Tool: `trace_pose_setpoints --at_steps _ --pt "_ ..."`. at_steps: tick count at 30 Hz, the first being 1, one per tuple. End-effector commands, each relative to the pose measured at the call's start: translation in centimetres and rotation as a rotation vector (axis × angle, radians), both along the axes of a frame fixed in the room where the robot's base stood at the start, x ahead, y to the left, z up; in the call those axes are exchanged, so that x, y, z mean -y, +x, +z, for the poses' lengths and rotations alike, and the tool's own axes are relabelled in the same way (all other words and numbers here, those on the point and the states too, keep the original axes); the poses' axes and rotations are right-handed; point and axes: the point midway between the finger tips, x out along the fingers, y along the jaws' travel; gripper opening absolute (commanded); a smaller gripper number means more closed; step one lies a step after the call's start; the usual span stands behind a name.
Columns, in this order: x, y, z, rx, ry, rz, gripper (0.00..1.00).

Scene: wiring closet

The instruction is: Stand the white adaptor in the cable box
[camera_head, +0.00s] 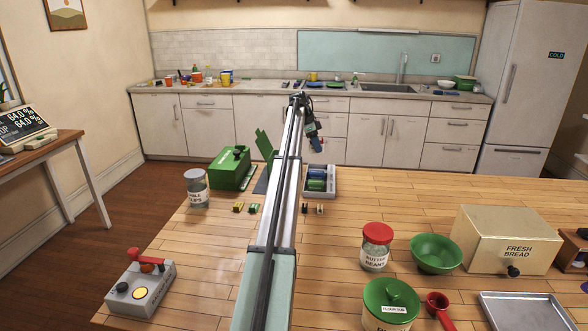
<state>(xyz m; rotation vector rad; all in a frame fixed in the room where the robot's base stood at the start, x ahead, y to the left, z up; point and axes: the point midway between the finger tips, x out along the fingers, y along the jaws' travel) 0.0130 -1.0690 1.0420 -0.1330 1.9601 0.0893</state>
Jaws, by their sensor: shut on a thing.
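My gripper (316,143) hangs at the far end of my arm, above and behind the grey tray, and points down. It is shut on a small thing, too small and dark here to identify. A grey open tray (333,192) on the wooden table holds blue and green items; I cannot tell whether it is the cable box. Two small dark-and-pale pieces (319,209) lie on the table just in front of it. No white adaptor can be clearly made out. My arm hides part of the table left of the tray.
Left of my arm are a green box (230,170), a raised green flap (264,144), a lidded jar (197,190) and small yellow-green pieces (238,207). A red-handled grey device (141,287) is at front left. Jars, a green bowl (436,253) and a bread box (505,240) fill the right.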

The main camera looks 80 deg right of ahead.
Motion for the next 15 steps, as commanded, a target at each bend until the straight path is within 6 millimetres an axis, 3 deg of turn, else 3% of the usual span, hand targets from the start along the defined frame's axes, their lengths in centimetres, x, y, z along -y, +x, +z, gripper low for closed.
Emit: trace_pose_setpoints --at_steps 15 --pt "-1.6 4.3 -0.1 0.000 -0.004 0.799 0.14"
